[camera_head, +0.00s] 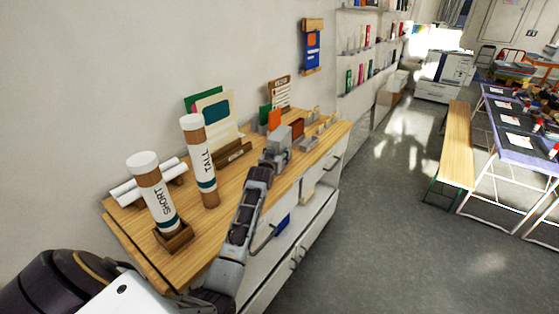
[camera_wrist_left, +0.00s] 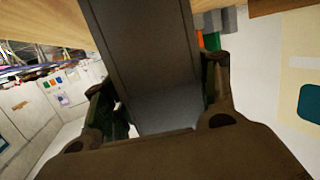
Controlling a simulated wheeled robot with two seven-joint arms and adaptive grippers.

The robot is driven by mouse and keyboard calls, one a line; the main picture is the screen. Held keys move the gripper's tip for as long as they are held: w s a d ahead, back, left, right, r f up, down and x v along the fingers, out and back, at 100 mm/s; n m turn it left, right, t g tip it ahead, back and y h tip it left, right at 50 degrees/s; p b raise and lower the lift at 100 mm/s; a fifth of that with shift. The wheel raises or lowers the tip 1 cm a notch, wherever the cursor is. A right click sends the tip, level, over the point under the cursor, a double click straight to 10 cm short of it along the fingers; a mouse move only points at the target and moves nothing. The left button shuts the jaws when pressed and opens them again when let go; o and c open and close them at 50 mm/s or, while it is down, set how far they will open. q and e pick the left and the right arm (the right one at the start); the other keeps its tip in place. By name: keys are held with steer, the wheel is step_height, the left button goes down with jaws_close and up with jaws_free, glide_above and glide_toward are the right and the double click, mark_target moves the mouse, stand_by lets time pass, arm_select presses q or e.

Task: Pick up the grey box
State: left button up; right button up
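The grey box shows in the head view (camera_head: 284,135) near the far end of the wooden worktop. In the left wrist view a dark, shaded grey box (camera_wrist_left: 158,75) fills the space between the fingers and runs out of the top edge. My left gripper (camera_head: 275,157) is at the box, reaching along the worktop from the near side. In the left wrist view its fingers (camera_wrist_left: 160,92) lie along both sides of the box and appear to touch it. Part of the box is hidden behind the gripper in the head view. My right gripper is not in view.
Two tubes marked SHORT (camera_head: 156,190) and TALL (camera_head: 199,160) stand on the near worktop (camera_head: 222,212). Orange and brown upright items (camera_head: 297,128) stand close to the box. The wall is behind. Open floor (camera_head: 380,220) lies right of the cabinet, before a wooden bench (camera_head: 457,150).

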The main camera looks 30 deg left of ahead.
mark_target(277, 136)
arm_select(q)
steer(key=c, duration=0.4)
steer(key=shift+c, duration=0.2)
steer(key=shift+r, duration=0.5)
steer(key=shift+c, duration=0.6)
step_height(277, 136, up, 3)
step_height(277, 136, up, 5)
steer(key=shift+f, duration=0.15)
steer(key=shift+r, duration=0.7)
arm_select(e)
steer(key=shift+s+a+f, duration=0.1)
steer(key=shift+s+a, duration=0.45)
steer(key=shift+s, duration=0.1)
